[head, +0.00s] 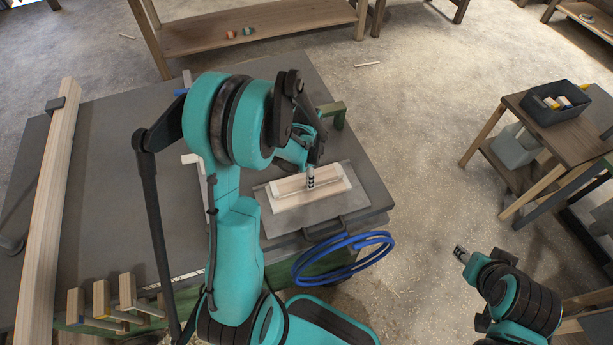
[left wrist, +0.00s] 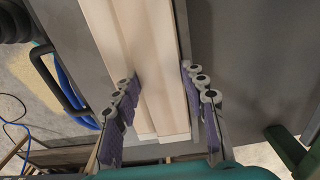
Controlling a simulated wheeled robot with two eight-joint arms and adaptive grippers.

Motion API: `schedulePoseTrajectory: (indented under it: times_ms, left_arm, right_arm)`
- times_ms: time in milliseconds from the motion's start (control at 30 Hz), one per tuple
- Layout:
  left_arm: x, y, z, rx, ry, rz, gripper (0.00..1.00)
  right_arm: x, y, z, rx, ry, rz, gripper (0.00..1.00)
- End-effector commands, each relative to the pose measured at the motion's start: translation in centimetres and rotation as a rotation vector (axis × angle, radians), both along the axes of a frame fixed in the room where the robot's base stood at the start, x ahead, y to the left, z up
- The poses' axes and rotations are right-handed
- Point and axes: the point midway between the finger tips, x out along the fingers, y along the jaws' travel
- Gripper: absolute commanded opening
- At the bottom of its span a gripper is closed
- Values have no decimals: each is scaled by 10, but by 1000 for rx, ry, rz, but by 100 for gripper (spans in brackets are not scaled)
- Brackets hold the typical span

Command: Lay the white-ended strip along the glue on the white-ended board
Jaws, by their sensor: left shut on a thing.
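The pale wooden strip (head: 291,186) lies lengthwise along the white-ended board (head: 293,203) on a grey sheet on the bench. My left gripper (head: 310,179) is at the strip's right part, pointing down. In the left wrist view the left gripper's fingers (left wrist: 160,86) stand on both sides of the strip (left wrist: 155,55), shut on it. The board (left wrist: 103,30) shows beside and under the strip, roughly parallel. Whether the strip fully touches the board, and the glue itself, I cannot tell. My right gripper (head: 461,253) hangs right of the bench, away from the work; its opening is too small to read.
A grey sheet (head: 275,222) with a dark handle lies under the board. Blue hose loops (head: 345,260) hang at the bench's front edge. A green clamp (head: 334,112) stands behind. A long timber (head: 48,215) lies at left. A side table with a dark bin (head: 553,112) is at right.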

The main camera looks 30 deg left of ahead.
Motion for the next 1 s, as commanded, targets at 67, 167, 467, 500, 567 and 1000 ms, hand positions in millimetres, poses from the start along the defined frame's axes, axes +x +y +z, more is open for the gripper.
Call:
schedulePoseTrajectory:
  times_ms: [67, 167, 467, 500, 567, 1000]
  left_arm:
    - [0, 0, 1, 0, 0, 0, 11]
    - [0, 0, -1, 0, 0, 0, 11]
    - [0, 0, -2, 0, 0, 0, 63]
    - [0, 0, -2, 0, 0, 0, 63]
    - [0, 0, -2, 0, 0, 0, 63]
    - [0, 0, 60, 0, 0, 0, 63]
  right_arm:
    - [0, 0, 1, 0, 0, 0, 40]
    - [0, 0, -1, 0, 0, 0, 40]
    - [0, 0, -3, 0, 0, 0, 40]
    - [0, 0, -3, 0, 0, 0, 40]
    - [0, 0, -3, 0, 0, 0, 40]
    - [0, 0, 22, 0, 0, 0, 40]
